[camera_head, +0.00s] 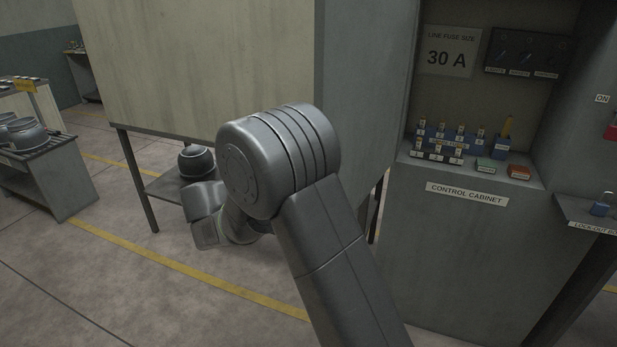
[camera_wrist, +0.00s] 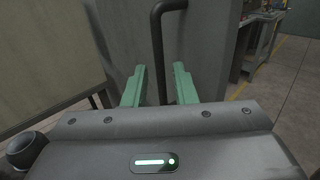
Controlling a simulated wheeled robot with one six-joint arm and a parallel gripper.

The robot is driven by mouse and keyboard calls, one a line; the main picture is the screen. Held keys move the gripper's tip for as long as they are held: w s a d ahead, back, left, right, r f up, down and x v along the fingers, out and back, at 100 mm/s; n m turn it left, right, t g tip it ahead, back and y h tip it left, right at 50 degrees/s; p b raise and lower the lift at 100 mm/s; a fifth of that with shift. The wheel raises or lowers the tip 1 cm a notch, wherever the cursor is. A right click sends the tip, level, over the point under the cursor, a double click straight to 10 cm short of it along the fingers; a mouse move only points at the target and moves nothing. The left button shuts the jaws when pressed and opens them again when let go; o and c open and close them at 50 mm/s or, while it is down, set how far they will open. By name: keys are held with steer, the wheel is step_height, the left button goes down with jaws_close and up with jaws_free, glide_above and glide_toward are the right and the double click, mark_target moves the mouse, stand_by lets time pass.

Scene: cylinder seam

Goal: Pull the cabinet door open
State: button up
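The control cabinet (camera_head: 465,255) stands at the right in the head view, its inside showing. A grey panel that looks like its door (camera_head: 365,70) stands swung out at the left of the opening. In the wrist view the grey panel (camera_wrist: 205,45) carries a dark bent-bar handle (camera_wrist: 157,50). My gripper (camera_wrist: 159,68) has two green fingers, apart, one on each side of the handle's upright bar in the picture. I cannot tell whether they touch it. In the head view my arm hides the handle and the fingers.
Fuses (camera_head: 440,142) and small boxes (camera_head: 519,172) sit on the cabinet shelf. A lockout shelf with a blue padlock (camera_head: 600,204) juts out at right. A large cream board (camera_head: 190,60) on legs stands behind my arm. A cart (camera_head: 50,180) is at left; floor between is clear.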

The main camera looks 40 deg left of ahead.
steer(key=b+v, duration=0.1)
steer(key=v, duration=0.8)
steer(key=shift+r, duration=0.1)
steer(key=p+x, duration=0.2)
steer(key=x, duration=1.1)
steer(key=shift+w+d, duration=0.1)
steer(key=shift+w, duration=0.2)
steer(key=shift+d, duration=0.1)
steer(key=shift+s+p, duration=0.1)
steer(key=shift+p, duration=0.25)
